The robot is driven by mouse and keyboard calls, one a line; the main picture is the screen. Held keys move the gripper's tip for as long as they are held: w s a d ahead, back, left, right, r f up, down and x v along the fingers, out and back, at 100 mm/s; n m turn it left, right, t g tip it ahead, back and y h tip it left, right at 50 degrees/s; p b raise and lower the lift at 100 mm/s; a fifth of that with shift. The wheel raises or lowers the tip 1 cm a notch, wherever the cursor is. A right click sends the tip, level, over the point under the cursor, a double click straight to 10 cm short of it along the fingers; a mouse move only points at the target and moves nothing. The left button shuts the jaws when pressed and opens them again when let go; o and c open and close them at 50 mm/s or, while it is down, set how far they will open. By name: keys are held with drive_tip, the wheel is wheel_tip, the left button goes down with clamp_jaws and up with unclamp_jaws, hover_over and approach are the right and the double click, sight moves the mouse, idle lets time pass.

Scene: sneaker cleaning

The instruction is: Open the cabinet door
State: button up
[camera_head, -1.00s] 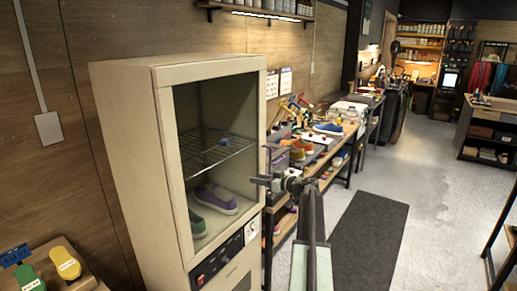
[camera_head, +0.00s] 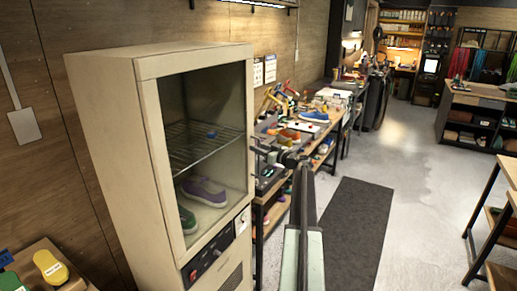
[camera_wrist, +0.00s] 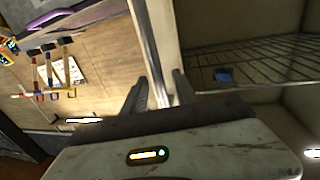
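The cream cabinet (camera_head: 105,130) stands at the left in the head view. Its glass-fronted door (camera_head: 199,57) looks closed, with no gap that I can see. My gripper (camera_head: 258,149) is at the right edge of the door, about mid-height. In the wrist view my gripper (camera_wrist: 160,90) has its two fingers apart, with the pale upright door edge (camera_wrist: 153,45) running between them. A gap seems to show beside the right finger. Firm contact with the edge cannot be seen.
Behind the glass are a wire shelf (camera_head: 197,150), a purple shoe (camera_head: 203,192) and a green shoe (camera_head: 186,219). A workbench (camera_head: 318,128) with tools and shoes runs behind my arm. A dark mat (camera_head: 352,240) lies on open floor. Another table (camera_head: 490,185) is at the right.

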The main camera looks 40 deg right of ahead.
clamp_jaws()
idle(1.4)
